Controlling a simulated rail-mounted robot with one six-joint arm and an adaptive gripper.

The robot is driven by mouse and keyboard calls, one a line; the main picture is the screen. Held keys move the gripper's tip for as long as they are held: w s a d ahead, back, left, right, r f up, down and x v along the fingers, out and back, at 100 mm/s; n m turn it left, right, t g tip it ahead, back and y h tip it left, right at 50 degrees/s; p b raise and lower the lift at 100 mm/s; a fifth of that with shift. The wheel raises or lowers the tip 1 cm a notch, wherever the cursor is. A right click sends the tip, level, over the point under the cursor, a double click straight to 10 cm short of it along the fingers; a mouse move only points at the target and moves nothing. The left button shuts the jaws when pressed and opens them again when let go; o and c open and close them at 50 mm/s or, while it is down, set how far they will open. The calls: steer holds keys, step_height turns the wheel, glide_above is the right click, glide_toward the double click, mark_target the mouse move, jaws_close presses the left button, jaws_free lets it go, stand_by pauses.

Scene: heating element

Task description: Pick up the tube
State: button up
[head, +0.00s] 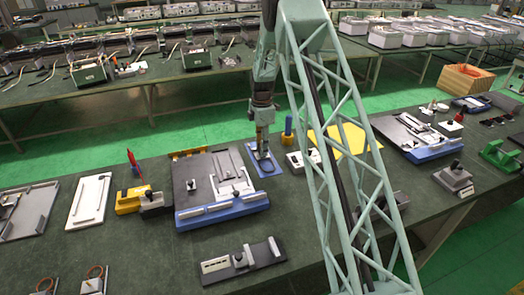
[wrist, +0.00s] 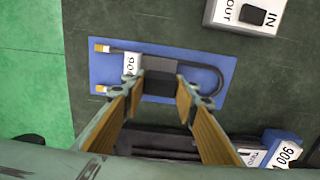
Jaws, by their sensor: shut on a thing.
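The tube (wrist: 205,68) is a dark grey U-shaped heating element with brass-coloured ends at the left. It lies over a blue mat (wrist: 110,70) in the wrist view. A black block (wrist: 160,83) on it sits between the fingertips of my gripper (wrist: 163,86), and a white numbered tag is beside the block. My gripper is shut on the tube at this block. The fingers hide part of the lower leg. In the head view my gripper (head: 263,148) points down over the blue mat (head: 275,171). I cannot tell whether the tube is lifted.
A blue and dark fixture (head: 222,207) stands close at the left. A blue cylinder (head: 287,131) and a white box (head: 298,161), labelled IN and OUT in the wrist view (wrist: 235,15), stand at the right. A yellow panel (head: 345,142) lies beyond.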

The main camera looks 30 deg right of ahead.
steer(key=shift+r, duration=5)
steer(key=s+a+m+b, duration=0.5)
steer(key=s+a+m, duration=1.1)
steer(key=a, duration=0.2)
steer(key=shift+a+r+b, duration=0.2)
steer(key=shift+r+b, duration=0.1)
steer(key=shift+r, duration=0.15)
